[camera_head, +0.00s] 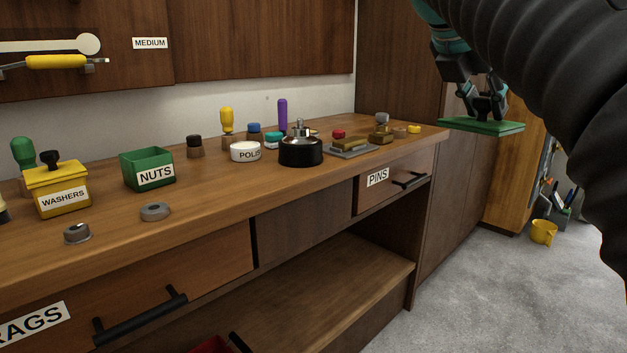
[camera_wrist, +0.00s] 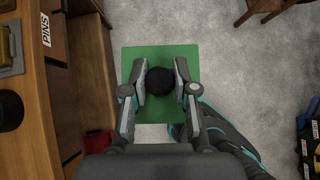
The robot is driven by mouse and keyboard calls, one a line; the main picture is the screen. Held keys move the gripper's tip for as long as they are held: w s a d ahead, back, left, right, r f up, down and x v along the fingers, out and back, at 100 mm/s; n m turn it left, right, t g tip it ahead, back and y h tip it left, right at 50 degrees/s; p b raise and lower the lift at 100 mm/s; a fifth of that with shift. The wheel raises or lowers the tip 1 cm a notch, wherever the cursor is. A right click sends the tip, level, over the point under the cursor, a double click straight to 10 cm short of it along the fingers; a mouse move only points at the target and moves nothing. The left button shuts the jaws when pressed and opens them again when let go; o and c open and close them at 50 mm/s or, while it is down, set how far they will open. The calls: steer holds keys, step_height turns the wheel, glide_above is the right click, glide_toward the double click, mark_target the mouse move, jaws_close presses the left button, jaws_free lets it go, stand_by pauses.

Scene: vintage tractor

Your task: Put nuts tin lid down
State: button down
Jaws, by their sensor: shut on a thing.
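The green nuts tin (camera_head: 147,171) stands open, without its lid, on the workbench, with its NUTS label facing front. My gripper (camera_head: 487,108) is shut on the dark round knob of the flat green lid (camera_head: 481,125). The lid hangs level in the air just past the bench's right end, over the floor. In the wrist view my gripper (camera_wrist: 160,82) has its fingers on both sides of the black knob (camera_wrist: 160,80), with the green lid (camera_wrist: 160,53) below it. The tin is not in the wrist view.
The workbench (camera_head: 205,205) holds a yellow washers tin (camera_head: 58,190), a grey ring (camera_head: 155,212), a metal nut (camera_head: 77,233), a polish tin (camera_head: 245,151) and a black round pot (camera_head: 300,152). A yellow mug (camera_head: 543,232) stands on the floor.

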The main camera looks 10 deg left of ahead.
steer(key=w+a+f+n+t+y, duration=0.1)
steer(key=w+a+n+y, duration=0.2)
steer(key=a, duration=0.7)
steer(key=w+a+f+n+t+y, duration=0.15)
steer(key=a+n, duration=0.25)
steer(key=a, duration=0.6)
steer(key=w+a+f+n+t+y, duration=0.1)
steer(key=w+a+f+n+y, duration=0.2)
steer(key=a, duration=0.7)
steer(key=shift+n, duration=0.3)
steer(key=w+a+f, duration=0.1)
steer(key=a, duration=0.2)
steer(key=w+a+f, duration=0.1)
steer(key=a+f, duration=0.1)
steer(key=a, duration=0.1)
steer(key=w+a+f, duration=0.1)
steer(key=a+f, duration=0.1)
steer(key=a, duration=0.2)
steer(key=shift+w+f+b, duration=0.1)
steer(key=shift+f+b, duration=0.15)
steer(key=shift+b, duration=0.1)
steer(key=shift+w+a+f, duration=0.1)
steer(key=shift+a, duration=0.05)
steer(key=shift+f+b, duration=0.75)
steer(key=shift+f, duration=1.25)
steer(key=shift+f, duration=0.15)
steer(key=c, duration=0.9)
jaws_free()
